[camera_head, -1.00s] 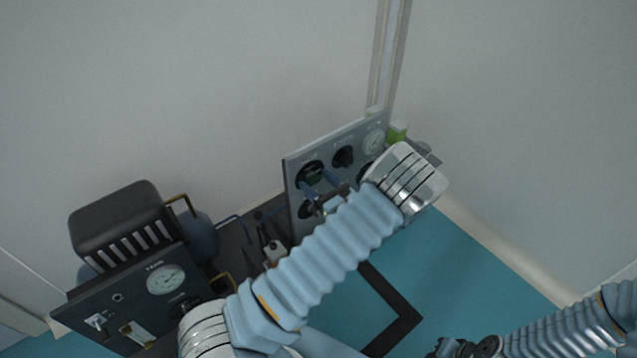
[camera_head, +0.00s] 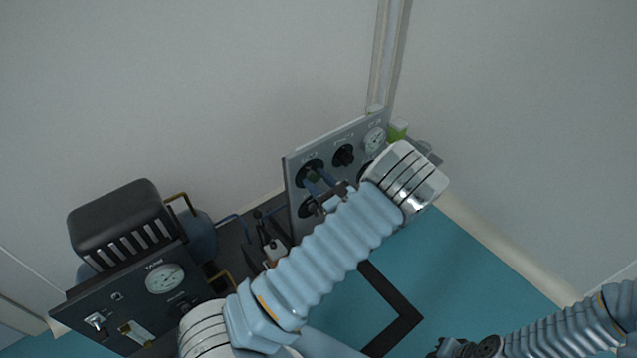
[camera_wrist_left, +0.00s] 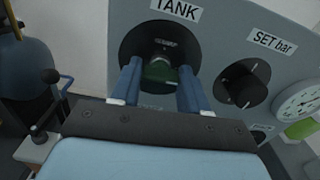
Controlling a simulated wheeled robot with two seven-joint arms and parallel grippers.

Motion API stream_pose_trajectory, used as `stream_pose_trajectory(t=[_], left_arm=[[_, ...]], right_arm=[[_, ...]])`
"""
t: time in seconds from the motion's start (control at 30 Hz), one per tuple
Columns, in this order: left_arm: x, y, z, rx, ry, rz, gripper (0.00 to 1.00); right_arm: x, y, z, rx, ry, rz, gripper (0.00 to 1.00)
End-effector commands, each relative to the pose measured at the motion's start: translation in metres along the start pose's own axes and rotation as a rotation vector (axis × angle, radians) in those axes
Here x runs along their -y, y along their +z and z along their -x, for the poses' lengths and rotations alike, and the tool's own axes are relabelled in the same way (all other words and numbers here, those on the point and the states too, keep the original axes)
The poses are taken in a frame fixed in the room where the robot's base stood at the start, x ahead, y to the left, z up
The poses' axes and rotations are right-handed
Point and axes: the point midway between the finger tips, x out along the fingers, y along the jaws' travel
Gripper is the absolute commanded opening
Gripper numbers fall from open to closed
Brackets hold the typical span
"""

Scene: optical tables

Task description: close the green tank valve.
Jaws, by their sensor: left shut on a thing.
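The left gripper also shows in the head view (camera_head: 314,182). My right gripper (camera_head: 452,350) shows only in part at the bottom edge, and its fingers are out of sight.
A black "SET bar" knob (camera_wrist_left: 242,83) and a gauge (camera_wrist_left: 298,99) are right of the valve. A dark compressor unit (camera_head: 118,225) with a "TANK" gauge (camera_head: 165,278) stands at the left. A small lever (camera_wrist_left: 46,103) is left of my gripper. Teal floor (camera_head: 455,275) is clear at the right.

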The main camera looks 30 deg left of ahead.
Motion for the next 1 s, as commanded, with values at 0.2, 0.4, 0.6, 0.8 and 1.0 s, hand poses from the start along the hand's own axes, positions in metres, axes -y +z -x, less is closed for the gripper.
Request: stream_pose_trajectory(t=[0.2,0.4,0.6,0.8,1.0], left_arm=[[0.0,-0.003,0.001,-0.001,-0.001,0.15,0.14],[0.0,-0.004,0.0,-0.001,0.0,0.336,0.14],[0.0,-0.005,0.001,-0.002,-0.001,0.529,0.14],[0.0,-0.005,0.001,-0.002,0.0,0.718,0.14],[0.0,-0.006,0.001,-0.002,0.001,0.909,0.14]], right_arm=[[-0.007,-0.002,-0.011,-0.005,0.004,-0.004,0.0],[-0.015,-0.004,-0.022,-0.012,0.01,-0.009,0.0],[-0.023,-0.005,-0.035,-0.015,0.014,-0.013,0.0],[-0.027,-0.004,-0.052,-0.01,0.009,-0.012,0.0],[-0.032,-0.003,-0.07,-0.005,0.005,-0.011,0.0]])
